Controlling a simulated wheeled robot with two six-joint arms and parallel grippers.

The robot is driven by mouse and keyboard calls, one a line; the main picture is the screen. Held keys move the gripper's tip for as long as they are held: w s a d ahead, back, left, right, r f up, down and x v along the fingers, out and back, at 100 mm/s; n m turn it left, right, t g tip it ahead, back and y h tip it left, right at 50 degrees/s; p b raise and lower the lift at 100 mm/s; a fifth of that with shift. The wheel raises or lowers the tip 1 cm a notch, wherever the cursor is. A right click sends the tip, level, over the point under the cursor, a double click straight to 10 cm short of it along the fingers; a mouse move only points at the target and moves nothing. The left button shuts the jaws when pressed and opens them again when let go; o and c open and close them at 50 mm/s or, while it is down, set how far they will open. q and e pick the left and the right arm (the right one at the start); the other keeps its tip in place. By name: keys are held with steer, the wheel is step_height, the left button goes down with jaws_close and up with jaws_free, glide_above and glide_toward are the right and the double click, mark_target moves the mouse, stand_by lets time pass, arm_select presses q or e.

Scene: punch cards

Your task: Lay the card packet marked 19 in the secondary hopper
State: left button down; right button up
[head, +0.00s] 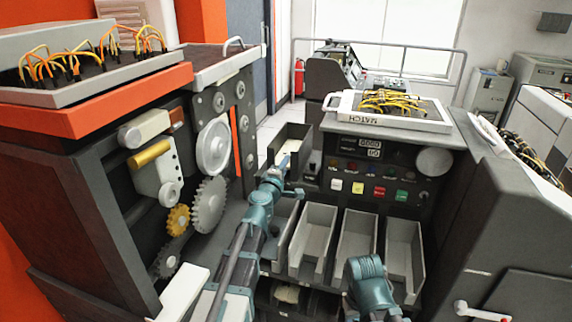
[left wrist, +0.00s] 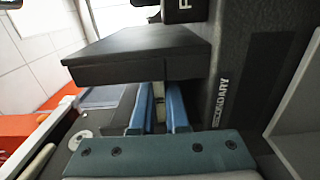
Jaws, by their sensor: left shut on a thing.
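My left gripper (head: 284,164) reaches forward to the dark open hopper (head: 293,131) at the left of the card machine. In the left wrist view its two blue fingers (left wrist: 159,108) are shut on a thin pale piece (left wrist: 159,92), probably a card packet. Most of it is hidden and no number 19 is readable. The word SECONDARY (left wrist: 221,95) stands on the dark panel right beside the fingers. A dark box-like part (left wrist: 140,57) lies just beyond the fingertips. Of my right arm only a teal link shows at the bottom; its gripper is out of view.
Several open grey bins (head: 313,236) stand below the button panel (head: 370,185). A geared machine (head: 190,170) stands close on the left of my left arm.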

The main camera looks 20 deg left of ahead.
arm_select(q)
steer(key=c, duration=0.8)
jaws_free()
steer(key=shift+c, duration=0.2)
steer(key=shift+s, duration=0.1)
